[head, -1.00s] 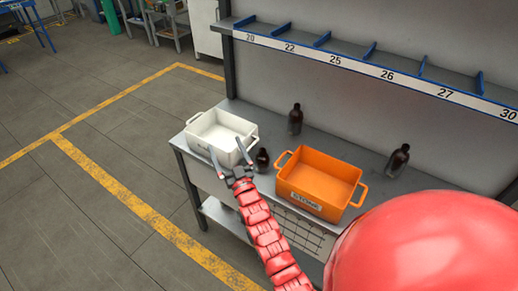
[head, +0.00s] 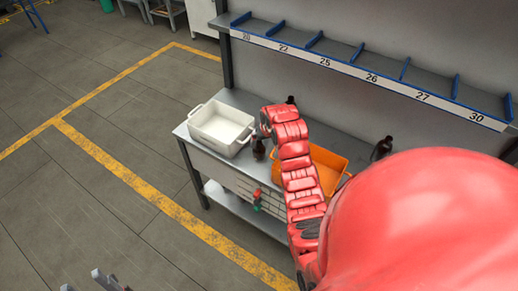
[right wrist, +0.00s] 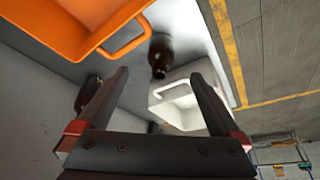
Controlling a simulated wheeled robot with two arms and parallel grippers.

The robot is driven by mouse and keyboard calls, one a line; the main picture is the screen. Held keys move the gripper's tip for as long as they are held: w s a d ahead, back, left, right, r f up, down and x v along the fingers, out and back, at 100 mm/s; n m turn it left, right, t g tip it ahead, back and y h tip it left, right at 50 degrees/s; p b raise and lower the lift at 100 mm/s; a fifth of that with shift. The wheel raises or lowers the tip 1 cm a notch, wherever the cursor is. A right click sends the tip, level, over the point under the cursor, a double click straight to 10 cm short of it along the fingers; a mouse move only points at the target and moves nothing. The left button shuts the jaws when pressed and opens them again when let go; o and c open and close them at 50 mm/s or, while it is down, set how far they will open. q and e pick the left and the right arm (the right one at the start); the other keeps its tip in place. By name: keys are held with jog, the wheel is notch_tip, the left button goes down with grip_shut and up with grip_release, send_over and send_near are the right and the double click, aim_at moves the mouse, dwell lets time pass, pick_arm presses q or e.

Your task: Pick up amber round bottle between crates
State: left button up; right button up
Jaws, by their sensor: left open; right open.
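The amber round bottle (head: 258,149) stands upright between the white crate (head: 198,136) and the orange crate (head: 338,160), partly beside my red arm in the head view. In the right wrist view the bottle (right wrist: 160,58) appears ahead, between the spread fingertips of my right gripper (right wrist: 160,76). The right gripper is open and not around the bottle. In the head view its fingers are hidden by my arm. My left gripper (head: 95,281) is open and empty at the lower left, over the floor, partly cut off.
A second dark bottle (head: 290,100) stands near the back panel, mostly behind my arm. A third (head: 381,148) stands right of the orange crate. A shelf with blue dividers (head: 371,80) hangs above the table. The floor at left is clear.

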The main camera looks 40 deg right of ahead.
aim_at(261, 150)
jog(key=b+x, duration=0.3)
jog(key=x, duration=0.6)
jog(key=shift+w+f+b, duration=0.1)
jog(key=shift+w+b, duration=0.15)
jog(key=shift+b, duration=0.15)
jog(key=b+x, duration=0.3)
jog(key=x, duration=0.2)
jog(key=shift+w, duration=0.25)
jog(key=shift+c, duration=0.9)
jog(key=c, duration=1.3)
